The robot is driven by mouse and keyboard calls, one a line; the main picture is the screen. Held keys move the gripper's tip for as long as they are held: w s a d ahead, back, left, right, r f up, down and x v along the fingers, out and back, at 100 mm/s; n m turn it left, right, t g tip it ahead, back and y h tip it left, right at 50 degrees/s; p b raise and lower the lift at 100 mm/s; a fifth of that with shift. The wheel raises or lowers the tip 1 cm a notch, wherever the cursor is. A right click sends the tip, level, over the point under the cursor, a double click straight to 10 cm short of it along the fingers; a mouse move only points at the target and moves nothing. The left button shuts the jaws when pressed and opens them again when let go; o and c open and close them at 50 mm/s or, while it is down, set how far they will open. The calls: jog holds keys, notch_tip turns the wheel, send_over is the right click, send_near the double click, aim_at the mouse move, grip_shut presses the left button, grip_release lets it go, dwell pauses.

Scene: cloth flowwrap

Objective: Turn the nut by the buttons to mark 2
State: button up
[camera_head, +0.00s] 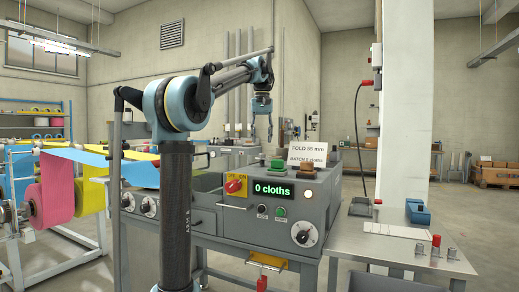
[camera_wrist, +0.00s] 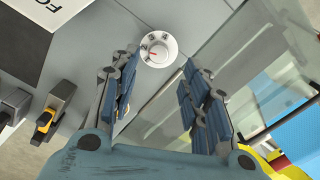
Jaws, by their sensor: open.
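My gripper (camera_head: 262,132) is open and empty, hanging above the back of the grey machine. In the wrist view its fingers (camera_wrist: 160,85) are spread apart. On the machine's front panel, a black knob on a white dial (camera_head: 304,234) sits to the lower right of a black button (camera_head: 262,211) and a green button (camera_head: 280,212). My gripper is apart from both dials. I cannot tell which dial has the nut.
A lit display reading 0 cloths (camera_head: 272,190) and a red switch (camera_head: 235,186) are on the machine. A card (camera_head: 308,152) stands on top, behind green and brown pieces. A clear panel (camera_wrist: 215,50) is near the fingers. A side table (camera_head: 400,245) holds small parts.

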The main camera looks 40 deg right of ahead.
jog(key=shift+r, duration=2.75)
